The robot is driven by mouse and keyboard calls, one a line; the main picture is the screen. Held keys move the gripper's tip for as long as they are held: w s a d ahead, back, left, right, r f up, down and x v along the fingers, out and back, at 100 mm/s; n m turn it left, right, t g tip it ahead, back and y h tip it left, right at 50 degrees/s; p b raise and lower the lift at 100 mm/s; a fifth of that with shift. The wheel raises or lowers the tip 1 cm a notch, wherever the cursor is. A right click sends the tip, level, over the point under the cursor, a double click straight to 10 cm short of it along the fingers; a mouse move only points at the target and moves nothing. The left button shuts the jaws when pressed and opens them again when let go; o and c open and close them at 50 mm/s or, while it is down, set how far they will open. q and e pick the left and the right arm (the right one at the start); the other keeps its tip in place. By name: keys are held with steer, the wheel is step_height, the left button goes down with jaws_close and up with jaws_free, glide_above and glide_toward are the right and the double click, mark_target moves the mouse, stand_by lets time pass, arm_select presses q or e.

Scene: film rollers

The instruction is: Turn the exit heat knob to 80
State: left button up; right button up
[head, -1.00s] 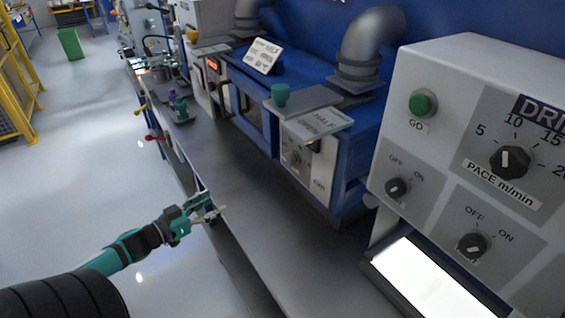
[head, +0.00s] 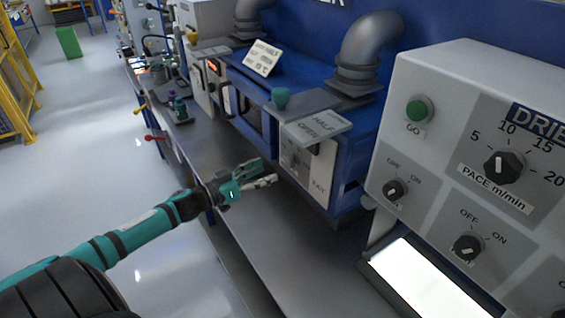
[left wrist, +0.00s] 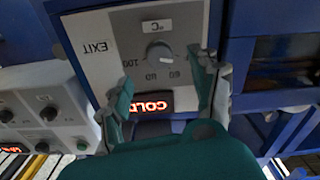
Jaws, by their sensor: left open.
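The exit heat knob (left wrist: 159,53) is a small grey round knob on a light panel (left wrist: 100,45) marked EXIT and °C, with 60, 80 and 100 printed around it. Its exact pointer setting is too small to tell. In the head view the exit panel (head: 318,172) sits on the near end of the blue oven; the knob is not clear there. My left gripper (head: 269,174) is open and empty, in front of this panel above the grey ledge. In the left wrist view its fingers (left wrist: 164,74) point toward the knob from either side, apparently short of it. My right gripper is not in view.
A red lit display (left wrist: 152,102) reading COLD lies beside the knob. A HALF OPEN plate (head: 318,127) juts out above the panel. The white drier control box (head: 445,130) stands at right. The grey ledge (head: 262,235) below is clear near the gripper.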

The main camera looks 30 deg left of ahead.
mark_target(285, 163)
arm_select(q)
steer(key=p+x, duration=0.1)
steer(key=x, duration=0.5)
steer(key=shift+r, duration=0.1)
steer(key=shift+w+d, duration=0.15)
steer(key=shift+w, duration=0.2)
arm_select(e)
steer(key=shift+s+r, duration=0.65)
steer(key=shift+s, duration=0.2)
arm_select(q)
steer(key=shift+c, duration=0.9)
steer(key=c, duration=1)
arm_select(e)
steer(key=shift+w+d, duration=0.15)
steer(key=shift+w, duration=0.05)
